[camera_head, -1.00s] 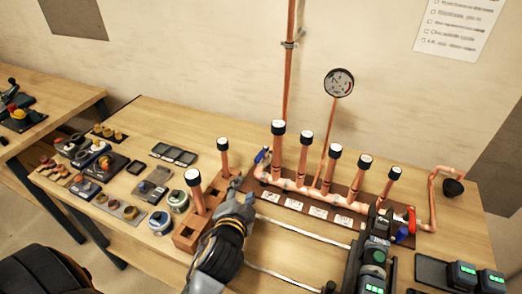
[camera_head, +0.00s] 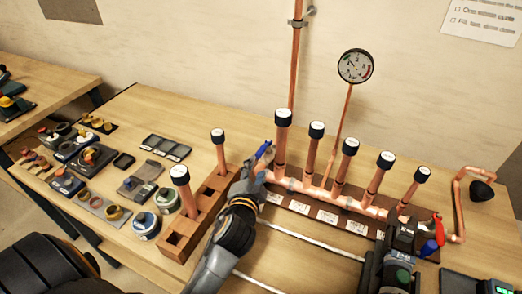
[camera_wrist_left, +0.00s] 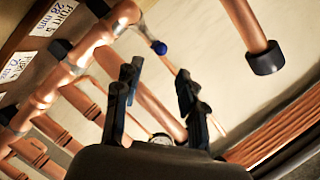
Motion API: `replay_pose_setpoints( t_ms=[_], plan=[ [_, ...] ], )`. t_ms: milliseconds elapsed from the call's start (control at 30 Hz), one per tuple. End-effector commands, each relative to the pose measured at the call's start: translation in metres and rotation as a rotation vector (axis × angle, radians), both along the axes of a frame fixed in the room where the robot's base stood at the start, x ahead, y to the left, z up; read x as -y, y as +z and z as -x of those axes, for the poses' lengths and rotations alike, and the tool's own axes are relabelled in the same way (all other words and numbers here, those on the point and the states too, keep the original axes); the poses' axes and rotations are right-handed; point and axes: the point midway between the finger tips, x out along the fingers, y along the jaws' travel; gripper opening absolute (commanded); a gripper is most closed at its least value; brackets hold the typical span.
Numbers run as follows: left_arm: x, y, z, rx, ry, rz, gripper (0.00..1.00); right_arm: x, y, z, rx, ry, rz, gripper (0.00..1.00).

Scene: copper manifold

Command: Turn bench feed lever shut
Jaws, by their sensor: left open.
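A blue-ended lever (camera_head: 263,150) stands at the left end of the copper manifold (camera_head: 325,193), tilted up. Its blue tip (camera_wrist_left: 159,47) also shows in the left wrist view, just beyond the fingertips. My left gripper (camera_head: 254,168) is at that end of the manifold, close to the lever. In the left wrist view its two fingers (camera_wrist_left: 157,75) are apart with nothing held between them. Whether a finger touches the lever I cannot tell. A red lever (camera_head: 438,226) is at the manifold's right end.
Several black-capped copper pipes (camera_head: 315,150) rise from the manifold, close beside my left gripper. A wooden block (camera_head: 180,238) with upright pipes stands left of my arm. A gauge (camera_head: 355,66) is behind.

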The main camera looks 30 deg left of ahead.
Motion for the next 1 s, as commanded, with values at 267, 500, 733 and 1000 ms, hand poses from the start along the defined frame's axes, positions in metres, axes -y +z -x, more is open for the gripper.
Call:
replay_pose_setpoints(
  t_ms=[267, 500, 733, 1000],
  plan=[
    [-0.019, -0.01, -0.057, 0.0, 0.0, -0.001, 0.4, 0.003, 0.015, 0.0, 0.001, -0.001, 0.003, 0.4],
    [-0.029, -0.018, -0.085, -0.001, 0.001, 0.0, 0.4, 0.002, 0.02, 0.0, 0.001, -0.001, 0.003, 0.4],
    [-0.031, -0.021, -0.091, 0.0, 0.0, 0.001, 0.4, 0.002, 0.02, 0.0, 0.0, -0.001, 0.003, 0.4],
    [-0.031, -0.021, -0.091, -0.001, 0.001, 0.001, 0.2, 0.0, 0.02, 0.0, 0.0, -0.002, 0.0, 0.4]
  ],
)
